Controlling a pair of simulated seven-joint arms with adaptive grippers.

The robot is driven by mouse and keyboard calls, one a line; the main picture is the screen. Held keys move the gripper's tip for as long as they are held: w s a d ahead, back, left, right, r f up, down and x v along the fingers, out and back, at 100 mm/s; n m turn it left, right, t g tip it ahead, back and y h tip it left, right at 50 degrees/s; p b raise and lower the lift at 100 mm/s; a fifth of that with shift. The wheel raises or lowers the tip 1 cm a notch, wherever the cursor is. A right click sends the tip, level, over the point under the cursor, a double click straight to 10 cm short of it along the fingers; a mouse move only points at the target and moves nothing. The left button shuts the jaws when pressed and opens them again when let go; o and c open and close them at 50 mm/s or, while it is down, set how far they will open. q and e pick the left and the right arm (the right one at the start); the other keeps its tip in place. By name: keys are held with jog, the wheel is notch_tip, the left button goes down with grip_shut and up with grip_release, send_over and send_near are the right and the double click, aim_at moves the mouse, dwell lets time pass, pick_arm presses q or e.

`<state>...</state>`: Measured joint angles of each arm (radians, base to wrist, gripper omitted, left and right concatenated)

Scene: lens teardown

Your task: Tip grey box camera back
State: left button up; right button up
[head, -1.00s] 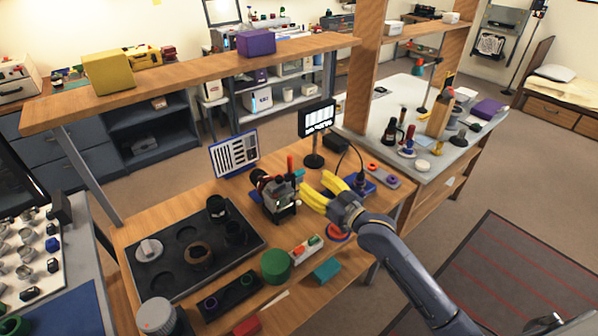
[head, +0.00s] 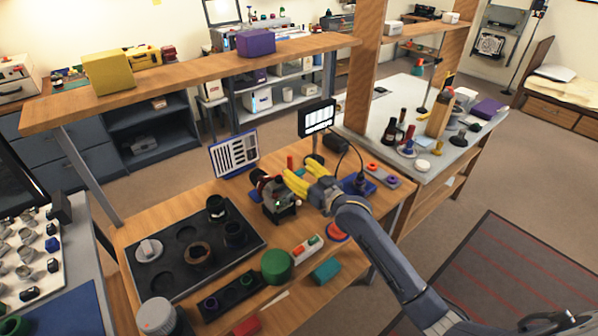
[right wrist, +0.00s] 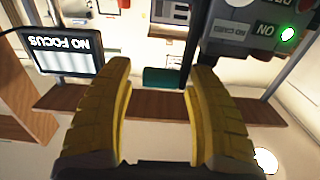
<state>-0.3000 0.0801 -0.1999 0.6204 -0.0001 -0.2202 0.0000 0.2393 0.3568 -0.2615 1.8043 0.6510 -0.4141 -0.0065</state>
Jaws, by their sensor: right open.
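The grey box camera (head: 281,207) sits on the wooden bench, a small green light on its front and a dark round part at its left. My right gripper (head: 290,180) has yellow fingers and reaches in from the right, at the camera's upper right side. In the right wrist view the fingers (right wrist: 158,68) are spread apart with nothing between them. A grey box face (right wrist: 258,32) with a green light shows there at the top right, beyond the right finger. Whether a finger touches the camera I cannot tell. My left gripper is not in view.
A small screen (head: 316,118) stands behind; it reads NO FOCUS, upside down, in the right wrist view (right wrist: 68,53). A black tray (head: 180,282) with round parts lies left. A white chart panel (head: 234,153) stands behind.

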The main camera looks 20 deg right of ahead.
jog(key=shift+d+r, duration=0.1)
grip_shut()
jog(key=shift+s+d, duration=0.15)
jog(key=shift+s, duration=0.05)
dwell(0.5)
jog(key=shift+v, duration=0.9)
jog(key=shift+s+d+f, duration=0.6)
jog(key=shift+s+f, duration=0.6)
jog(key=shift+s, duration=0.2)
jog(key=shift+s+d+f, duration=0.65)
jog(key=shift+s+f, duration=0.5)
jog(key=shift+s, duration=0.3)
jog(key=shift+s+d+f, duration=0.6)
jog(key=shift+s+f, duration=0.6)
jog(key=shift+s, duration=0.2)
jog(key=shift+s+d+f, duration=0.1)
jog(key=shift+s+f, duration=0.05)
jog(key=shift+f, duration=0.6)
jog(key=shift+s+f, duration=0.15)
jog(key=shift+f, duration=0.7)
